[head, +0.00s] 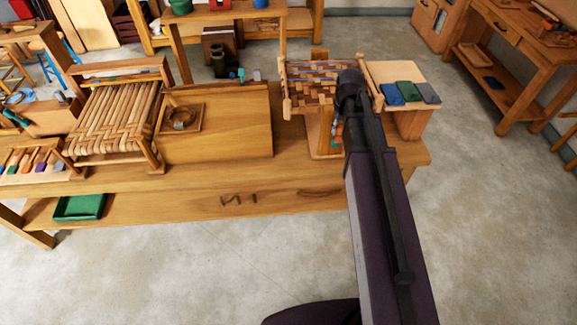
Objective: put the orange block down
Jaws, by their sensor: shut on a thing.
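I cannot make out the orange block for certain. A small patch of orange and teal (337,131) shows just left of my dark arm, in front of the wooden stand below the woven panel; it is too small to tell what it is. My arm rises from the bottom edge to the woven panel (318,75) and covers its right part. My gripper is hidden behind the arm, so its jaws and what is between them do not show.
A long wooden bench (240,174) holds a woven seat frame (118,115), a broad board (235,130) and a small square tray (166,120). Blue, green and grey slabs (404,93) lie on a side top at right. A green tray (79,207) sits below.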

